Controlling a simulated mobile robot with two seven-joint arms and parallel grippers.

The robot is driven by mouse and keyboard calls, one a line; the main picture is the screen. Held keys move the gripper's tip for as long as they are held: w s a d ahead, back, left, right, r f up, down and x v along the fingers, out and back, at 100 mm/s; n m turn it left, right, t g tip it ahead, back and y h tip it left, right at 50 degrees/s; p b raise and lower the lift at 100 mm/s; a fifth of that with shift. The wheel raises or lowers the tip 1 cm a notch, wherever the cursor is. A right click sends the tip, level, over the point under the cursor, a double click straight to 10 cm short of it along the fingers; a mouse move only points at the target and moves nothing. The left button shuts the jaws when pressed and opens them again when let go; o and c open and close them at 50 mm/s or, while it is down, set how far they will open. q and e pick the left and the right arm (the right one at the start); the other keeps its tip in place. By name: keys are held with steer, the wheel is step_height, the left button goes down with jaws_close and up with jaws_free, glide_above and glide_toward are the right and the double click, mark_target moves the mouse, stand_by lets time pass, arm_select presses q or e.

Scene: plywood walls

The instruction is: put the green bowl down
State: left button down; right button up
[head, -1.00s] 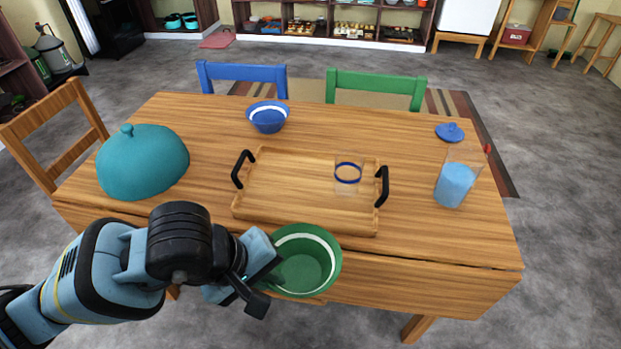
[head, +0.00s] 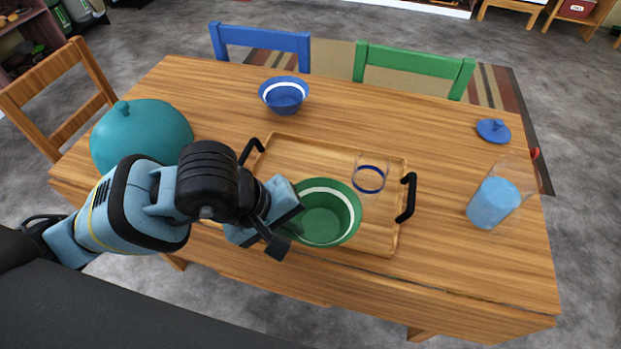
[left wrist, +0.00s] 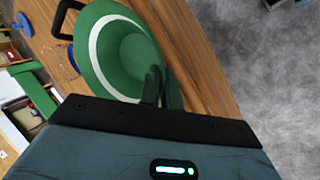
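The green bowl (head: 326,214) with a white stripe inside is upright, over the front part of the wooden tray (head: 285,150) in the head view. My left gripper (head: 285,228) is shut on the bowl's left rim. In the left wrist view the bowl (left wrist: 118,50) fills the upper left, and the dark fingers (left wrist: 162,88) pinch its edge. I cannot tell whether the bowl's base touches the tray. My right gripper is in neither view.
A glass with a blue band (head: 369,174) stands in the tray close behind the bowl. A blue bowl (head: 284,96), a teal dome (head: 140,138), a blue lid (head: 493,131) and a clear container with blue contents (head: 494,203) are on the table (head: 440,125).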

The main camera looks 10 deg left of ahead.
arm_select(q)
steer(key=w+a, duration=0.3)
steer(key=w, duration=0.1)
steer(key=w+a+f, duration=0.1)
steer(key=w+a, duration=0.2)
steer(key=w, duration=0.1)
steer(key=w+a+p, duration=0.1)
steer(key=w+a, duration=0.1)
steer(key=w, duration=0.2)
steer(key=shift+a+f, duration=0.2)
steer(key=shift+a, duration=0.2)
steer(key=shift+w+a, duration=0.2)
steer(key=shift+w, duration=0.05)
step_height(320, 180, down, 4)
steer(key=shift+r+p, duration=0.2)
steer(key=shift+p, duration=0.1)
steer(key=c, duration=2)
jaws_free()
steer(key=shift+f, duration=0.15)
steer(key=shift+c, duration=0.2)
steer(key=o, duration=0.4)
steer(key=shift+o, duration=0.2)
